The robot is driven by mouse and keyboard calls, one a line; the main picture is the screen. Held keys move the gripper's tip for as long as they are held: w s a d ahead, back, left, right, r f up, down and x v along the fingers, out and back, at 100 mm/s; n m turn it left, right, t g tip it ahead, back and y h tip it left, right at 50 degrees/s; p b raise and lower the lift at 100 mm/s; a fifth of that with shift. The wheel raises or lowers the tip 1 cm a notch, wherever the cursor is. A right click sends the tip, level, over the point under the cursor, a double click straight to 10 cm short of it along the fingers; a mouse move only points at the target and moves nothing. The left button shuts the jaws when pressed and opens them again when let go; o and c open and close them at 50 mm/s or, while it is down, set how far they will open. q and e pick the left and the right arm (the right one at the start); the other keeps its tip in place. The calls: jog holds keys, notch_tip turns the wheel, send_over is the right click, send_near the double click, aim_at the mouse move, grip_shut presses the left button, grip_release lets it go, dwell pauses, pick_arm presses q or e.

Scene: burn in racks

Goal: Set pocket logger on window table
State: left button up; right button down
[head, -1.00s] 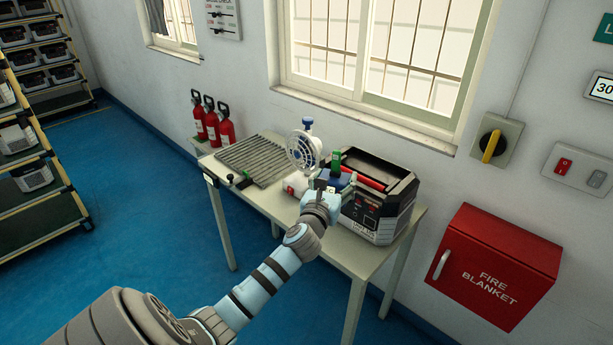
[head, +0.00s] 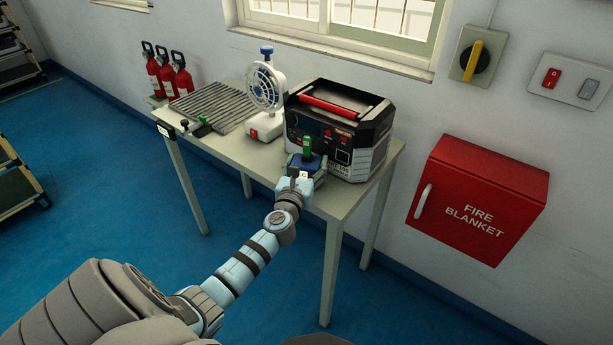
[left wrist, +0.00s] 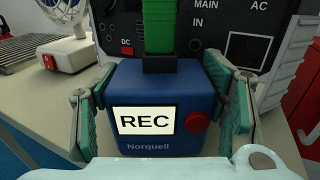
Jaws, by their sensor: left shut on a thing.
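The pocket logger is a small blue box with a pale "REC" screen, a red button and a green top piece. It shows in the left wrist view (left wrist: 155,90) and in the head view (head: 307,150). My left gripper (left wrist: 160,112) is shut on it, with a finger pad on each side; in the head view this gripper (head: 303,172) is at the front of the window table (head: 225,150). The logger is upright, in front of the black power unit (head: 335,128). I cannot tell whether its base touches the table. My right gripper is not in view.
A white fan (head: 265,90) with a red switch stands left of the power unit. A ribbed grey mat (head: 212,105) covers the table's left part. A red fire blanket box (head: 478,198) hangs on the wall at right. Bare tabletop shows along the front edge.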

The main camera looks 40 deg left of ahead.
pick_arm(q)
jog(key=shift+s+f, duration=0.1)
jog(key=shift+f, duration=0.25)
jog(key=o, duration=1.2)
jog(key=shift+o, duration=1.3)
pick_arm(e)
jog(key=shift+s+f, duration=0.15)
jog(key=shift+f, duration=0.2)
pick_arm(q)
jog(key=shift+r, duration=0.1)
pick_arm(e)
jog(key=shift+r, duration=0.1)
